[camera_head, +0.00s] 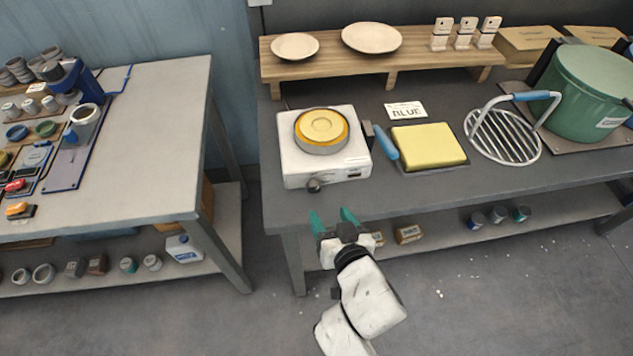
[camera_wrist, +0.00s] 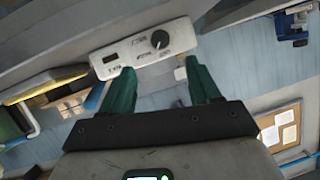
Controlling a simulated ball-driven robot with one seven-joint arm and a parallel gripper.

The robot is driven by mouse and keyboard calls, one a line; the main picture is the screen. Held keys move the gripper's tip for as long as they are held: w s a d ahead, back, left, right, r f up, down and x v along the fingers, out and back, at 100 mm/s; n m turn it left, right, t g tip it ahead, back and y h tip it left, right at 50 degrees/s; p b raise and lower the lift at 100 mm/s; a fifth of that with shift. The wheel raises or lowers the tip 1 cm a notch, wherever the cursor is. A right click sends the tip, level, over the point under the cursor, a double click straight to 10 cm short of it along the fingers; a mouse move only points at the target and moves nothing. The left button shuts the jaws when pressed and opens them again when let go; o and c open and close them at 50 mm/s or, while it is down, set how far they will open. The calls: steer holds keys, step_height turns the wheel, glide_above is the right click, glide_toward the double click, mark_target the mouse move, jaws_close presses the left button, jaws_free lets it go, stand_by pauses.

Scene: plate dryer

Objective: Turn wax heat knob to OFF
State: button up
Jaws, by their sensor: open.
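The wax heater (camera_head: 293,160) is a white box on the dark bench, with a round pan of yellow wax (camera_head: 321,127) on top. Its dark round knob (camera_head: 315,185) is at the left of its front face. The wrist view shows the knob (camera_wrist: 159,39) on the white front panel (camera_wrist: 125,54), with a pale pointer line and small labels around it. I cannot read the labels surely. My gripper (camera_head: 333,218) is open and empty, in front of and below the knob, apart from it. Its green fingers (camera_wrist: 160,70) point toward the panel, with the knob between their lines.
A blue-handled tool (camera_head: 386,142) and a yellow block on a tray (camera_head: 428,146) lie right of the heater. A wire rack (camera_head: 503,136) and green pot (camera_head: 588,92) stand farther right. A wooden shelf (camera_head: 375,66) is behind. The floor gap left of the bench is free.

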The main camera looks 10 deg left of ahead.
mark_target(315, 190)
steer(key=p+x, duration=0.1)
steer(key=x, duration=0.9)
steer(key=shift+w+a+f, duration=0.15)
steer(key=shift+w+f, duration=0.05)
steer(key=shift+w, duration=0.1)
steer(key=c, duration=1)
